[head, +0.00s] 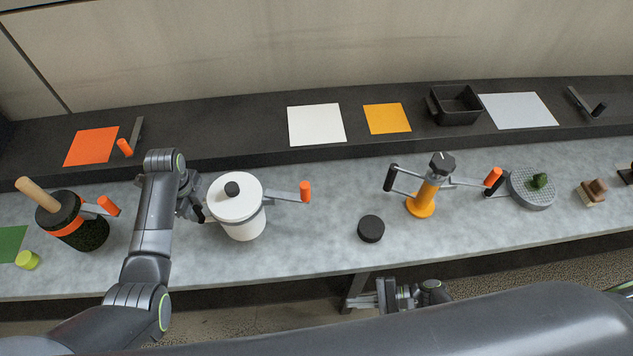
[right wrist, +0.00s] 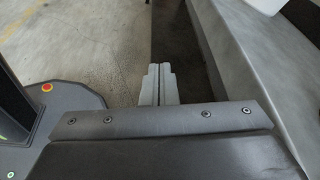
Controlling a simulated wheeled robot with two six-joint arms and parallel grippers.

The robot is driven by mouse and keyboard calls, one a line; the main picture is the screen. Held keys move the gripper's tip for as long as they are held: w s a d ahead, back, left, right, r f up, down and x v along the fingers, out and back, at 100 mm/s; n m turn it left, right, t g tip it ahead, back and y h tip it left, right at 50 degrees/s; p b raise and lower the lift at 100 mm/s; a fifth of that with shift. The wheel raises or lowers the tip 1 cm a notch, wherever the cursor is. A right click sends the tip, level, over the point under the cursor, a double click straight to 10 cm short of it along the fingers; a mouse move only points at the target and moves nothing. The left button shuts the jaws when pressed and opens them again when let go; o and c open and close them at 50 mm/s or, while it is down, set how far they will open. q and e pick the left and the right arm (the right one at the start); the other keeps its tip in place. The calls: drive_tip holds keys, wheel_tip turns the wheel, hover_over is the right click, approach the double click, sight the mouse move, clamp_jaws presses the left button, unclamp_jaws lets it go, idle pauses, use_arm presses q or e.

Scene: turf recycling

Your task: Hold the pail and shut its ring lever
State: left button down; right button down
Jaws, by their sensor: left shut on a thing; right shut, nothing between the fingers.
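The white pail (head: 243,222) stands upright on the grey counter, with a white lid and a black knob on top. Its ring lever (head: 285,196) sticks out to the right of the pail and ends in an orange grip (head: 305,192). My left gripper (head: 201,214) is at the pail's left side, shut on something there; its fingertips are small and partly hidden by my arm. My right gripper (head: 385,294) is below the counter's front edge, away from the pail. Its fingers (right wrist: 157,84) are together and empty in the right wrist view.
A dark jar (head: 85,235) with an orange band and lever stands left of my left arm. A black puck (head: 371,228) and an orange lever device (head: 422,200) stand right of the pail. A dark raised shelf (head: 230,145) runs behind. Counter between pail and puck is clear.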

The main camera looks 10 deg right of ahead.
drive_tip(key=w+d+r+n+t+y, duration=0.1)
drive_tip(key=w+r+n+t, duration=0.4)
drive_tip(key=w+r, duration=1.7)
drive_tip(key=d+n, duration=0.1)
drive_tip(key=n, duration=0.3)
drive_tip(key=shift+d+r+n+t, duration=0.15)
drive_tip(key=shift+r+n+t, duration=0.15)
drive_tip(key=shift+t, duration=0.1)
drive_tip(key=shift+w, duration=0.15)
drive_tip(key=a, duration=0.9)
drive_tip(key=shift+w+a, duration=0.2)
drive_tip(key=shift+a, duration=0.05)
